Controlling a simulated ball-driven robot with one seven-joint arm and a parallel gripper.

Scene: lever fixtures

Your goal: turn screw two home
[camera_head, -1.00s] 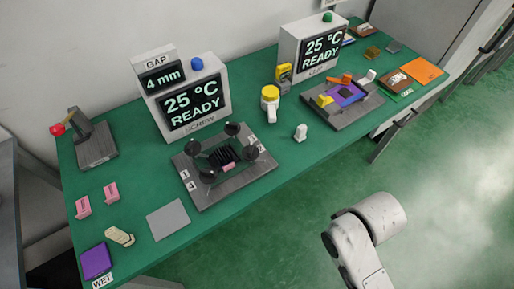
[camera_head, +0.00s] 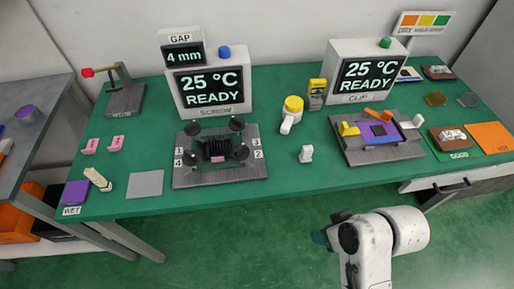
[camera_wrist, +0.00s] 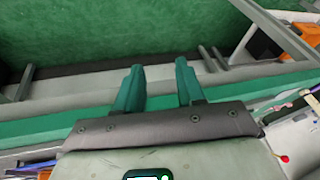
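The screw fixture (camera_head: 220,178) is a grey plate on the green table, left of centre in the head view. It has black round knobs at its corners around a dark ribbed block with a pink piece (camera_head: 218,159) at its front. The front right knob (camera_head: 241,153) stands nearest the label 2 (camera_head: 258,154); whether this is screw two is hard to confirm at this size. My gripper (camera_wrist: 160,66) shows two teal fingers apart with nothing between them. In the head view, only a dark teal bit of it shows, in front of the table and well right of the fixture.
The SCREW display box (camera_head: 212,90) behind the fixture reads 25 °C, READY, gap 4 mm. A yellow-topped white tool (camera_head: 291,115) and a small white piece (camera_head: 306,154) stand to the right. A grey square (camera_head: 146,184) lies left.

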